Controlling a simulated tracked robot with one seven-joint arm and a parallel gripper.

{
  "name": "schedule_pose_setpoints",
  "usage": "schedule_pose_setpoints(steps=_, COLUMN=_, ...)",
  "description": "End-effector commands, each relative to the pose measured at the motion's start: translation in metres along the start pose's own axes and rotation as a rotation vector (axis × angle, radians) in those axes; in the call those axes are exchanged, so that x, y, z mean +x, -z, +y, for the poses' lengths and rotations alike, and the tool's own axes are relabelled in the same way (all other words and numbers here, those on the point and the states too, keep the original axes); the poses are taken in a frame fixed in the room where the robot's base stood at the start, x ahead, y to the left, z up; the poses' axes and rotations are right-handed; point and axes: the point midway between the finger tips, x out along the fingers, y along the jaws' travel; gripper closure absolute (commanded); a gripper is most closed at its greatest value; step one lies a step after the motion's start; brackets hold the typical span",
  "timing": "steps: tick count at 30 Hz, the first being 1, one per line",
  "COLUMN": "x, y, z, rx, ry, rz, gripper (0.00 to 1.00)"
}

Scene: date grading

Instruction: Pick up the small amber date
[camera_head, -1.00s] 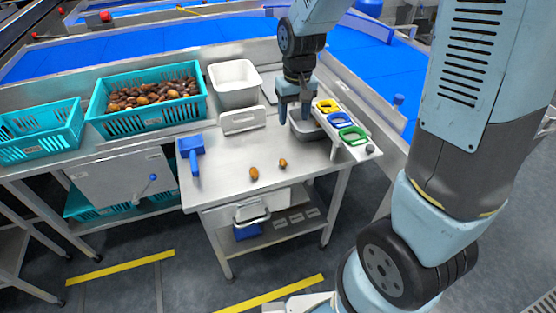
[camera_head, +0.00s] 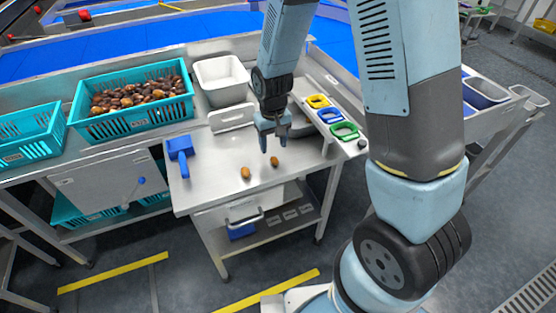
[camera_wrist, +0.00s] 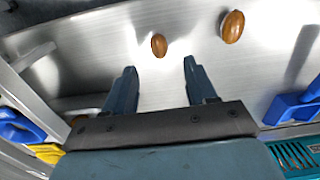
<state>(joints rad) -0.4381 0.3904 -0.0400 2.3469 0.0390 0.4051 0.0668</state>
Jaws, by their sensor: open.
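The small amber date (camera_head: 274,161) lies on the steel table, near its front edge. In the wrist view the small date (camera_wrist: 159,45) is beyond my fingertips, roughly centred between them. A larger amber-brown date (camera_head: 245,173) lies to its left, and in the wrist view this larger date (camera_wrist: 232,26) is to the right. My gripper (camera_head: 273,143) is open and empty above the table, just behind the small date in the head view. In the wrist view my gripper (camera_wrist: 160,70) shows two spread blue-grey fingers. Nothing touches the small date.
Yellow, blue and green rings (camera_head: 344,130) sit on a strip at the right. A white bin (camera_head: 221,78) and a teal crate full of dates (camera_head: 133,122) stand behind. The table's front middle is otherwise clear.

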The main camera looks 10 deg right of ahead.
Motion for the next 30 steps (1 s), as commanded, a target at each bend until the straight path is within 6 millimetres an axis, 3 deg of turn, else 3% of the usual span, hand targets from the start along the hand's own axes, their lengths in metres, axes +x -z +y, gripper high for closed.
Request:
schedule_pose_setpoints(steps=7, x=0.012, y=0.000, z=0.000, rx=0.000, ry=0.000, rz=-0.002, gripper=0.44)
schedule_pose_setpoints(steps=18, x=0.052, y=0.000, z=0.001, rx=0.000, ry=0.000, rz=-0.002, gripper=0.44)
schedule_pose_setpoints(steps=29, x=0.057, y=0.001, z=0.001, rx=0.001, ry=0.000, rz=0.001, gripper=0.44)
schedule_pose_setpoints(steps=30, x=0.057, y=0.001, z=0.001, rx=0.001, ry=0.000, rz=0.001, gripper=0.47)
